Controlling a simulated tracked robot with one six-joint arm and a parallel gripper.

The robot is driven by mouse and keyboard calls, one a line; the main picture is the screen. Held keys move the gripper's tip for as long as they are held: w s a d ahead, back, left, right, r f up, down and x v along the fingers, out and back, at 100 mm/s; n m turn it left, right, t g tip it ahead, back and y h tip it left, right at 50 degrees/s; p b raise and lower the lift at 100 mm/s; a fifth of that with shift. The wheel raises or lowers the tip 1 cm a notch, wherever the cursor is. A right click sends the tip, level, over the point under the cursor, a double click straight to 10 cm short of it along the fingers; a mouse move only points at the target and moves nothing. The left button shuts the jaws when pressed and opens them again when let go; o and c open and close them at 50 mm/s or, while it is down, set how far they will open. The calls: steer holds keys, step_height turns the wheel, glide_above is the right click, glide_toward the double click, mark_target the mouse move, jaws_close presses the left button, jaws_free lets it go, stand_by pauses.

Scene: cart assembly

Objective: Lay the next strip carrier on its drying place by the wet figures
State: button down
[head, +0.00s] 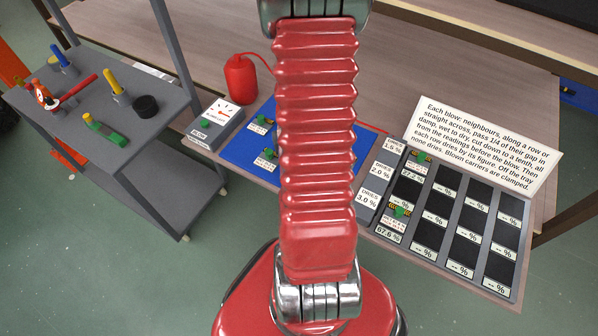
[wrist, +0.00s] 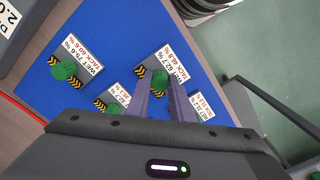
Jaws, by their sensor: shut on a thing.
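In the wrist view my gripper (wrist: 160,88) is shut on a strip carrier (wrist: 167,66), at its green knob. Its label reads WET 62.7 %, TACK 46.8 %. It is over the blue mat (wrist: 110,30); I cannot tell whether it touches. Another carrier (wrist: 65,70) to the left reads WET 76.6 %, TACK 60.6 %. Two more are partly hidden by my gripper. In the head view my arm hides the gripper.
A rule sign (head: 487,143) stands behind. Left are a BLOW box (head: 218,118), a red bulb (head: 240,80) and a grey cart (head: 120,140) with tools.

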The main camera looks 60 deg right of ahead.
steer(key=shift+r, duration=1.45)
steer(key=shift+r, duration=0.35)
step_height(320, 180, up, 8)
steer(key=w, duration=0.2)
steer(key=w+a+r+n, duration=0.1)
steer(key=w+a+r, duration=0.15)
steer(key=w, duration=0.55)
steer(key=w+a+r+n, duration=0.1)
steer(key=w+a, duration=0.2)
steer(key=w, duration=0.4)
steer(key=w+a+n, duration=0.3)
steer(key=w+a, duration=0.3)
steer(key=a, duration=0.6)
steer(key=w+a+n, duration=0.3)
steer(key=w+a, duration=0.3)
steer(key=a, duration=0.7)
steer(key=shift+w+f, duration=0.15)
steer(key=shift+w, duration=0.25)
